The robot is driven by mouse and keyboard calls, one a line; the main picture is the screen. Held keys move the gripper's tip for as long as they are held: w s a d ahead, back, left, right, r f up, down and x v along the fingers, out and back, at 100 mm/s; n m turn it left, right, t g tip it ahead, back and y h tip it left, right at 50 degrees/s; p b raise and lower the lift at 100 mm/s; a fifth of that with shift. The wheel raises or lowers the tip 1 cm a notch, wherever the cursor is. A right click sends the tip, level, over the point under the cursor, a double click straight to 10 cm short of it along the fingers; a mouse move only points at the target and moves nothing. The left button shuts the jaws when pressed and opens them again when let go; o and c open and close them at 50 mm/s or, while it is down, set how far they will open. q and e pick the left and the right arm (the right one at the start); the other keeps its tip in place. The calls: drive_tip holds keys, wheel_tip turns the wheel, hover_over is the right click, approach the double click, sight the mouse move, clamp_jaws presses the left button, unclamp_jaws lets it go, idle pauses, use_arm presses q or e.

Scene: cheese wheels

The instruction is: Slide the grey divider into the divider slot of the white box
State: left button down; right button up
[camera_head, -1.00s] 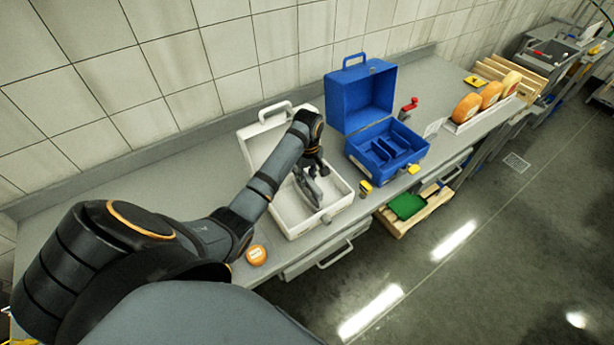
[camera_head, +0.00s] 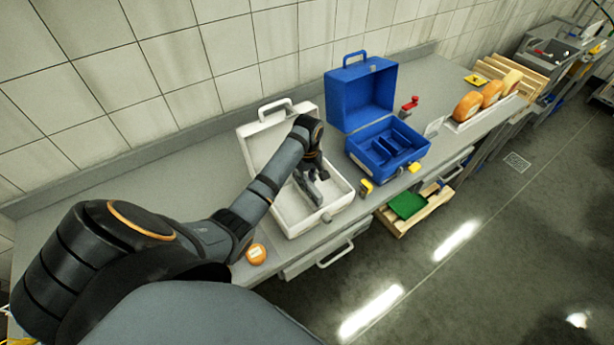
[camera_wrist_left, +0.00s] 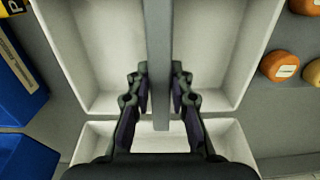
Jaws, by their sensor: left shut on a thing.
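The white box (camera_head: 341,206) stands open on the counter, its lid tilted back toward the wall. My left gripper (camera_wrist_left: 160,75) is shut on the grey divider (camera_wrist_left: 158,40), with one finger on each side of it. In the head view the gripper (camera_head: 311,176) is over the open box, partly hidden by its own wrist. The divider stands on edge and crosses the middle of the box in the wrist view. The slot is hidden, so I cannot tell whether the divider is seated in it. My right gripper is not in view.
An open blue box (camera_head: 408,149) with compartments stands to the right. A small orange cheese (camera_head: 256,253) lies near the front edge. Cheese wheels (camera_head: 468,107) stand on the far right of the counter. A yellow-and-black item (camera_head: 366,187) lies between the boxes.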

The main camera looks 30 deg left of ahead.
use_arm(q)
drive_tip(key=shift+f+b, duration=0.3)
drive_tip(key=shift+f, duration=0.55)
drive_tip(key=c, duration=1.1)
unclamp_jaws()
wheel_tip(320, 180, up, 8)
drive_tip(key=shift+f, duration=0.25)
